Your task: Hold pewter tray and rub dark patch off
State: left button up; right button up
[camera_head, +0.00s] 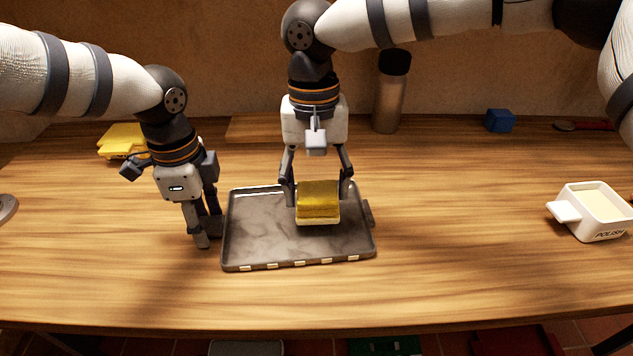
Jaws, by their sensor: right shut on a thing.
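The pewter tray (262,240) lies on the table at the middle, grey with cloudy darker mottling; I cannot single out one dark patch. My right gripper (318,196) is shut on a yellow sponge (318,201) with a pale underside, over the tray's right half. The sponge hides the tray surface beneath it; I cannot tell whether it touches. My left gripper (207,228) is low at the tray's left edge, its fingers on either side of a dark handle there. Whether it grips the handle is unclear. A matching handle (368,213) is at the right edge.
A white dish marked POLISH (597,214) stands at right with cream contents. A yellow stack (122,140) is behind my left arm. A dark-topped bottle (389,95), a blue block (499,121) and a wooden board (256,128) are at the back.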

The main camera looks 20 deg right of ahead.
pick_arm(q)
jog(key=shift+o, duration=0.4)
jog(key=shift+r, duration=0.95)
pick_arm(e)
jog(key=shift+r, duration=0.7)
jog(key=shift+f, duration=0.1)
pick_arm(q)
jog(key=shift+f, duration=0.1)
jog(key=shift+f, duration=0.9)
pick_arm(e)
jog(key=shift+f, duration=0.4)
pick_arm(q)
grip_shut()
pick_arm(e)
jog(key=shift+f+t, duration=0.4)
jog(key=shift+t, duration=0.1)
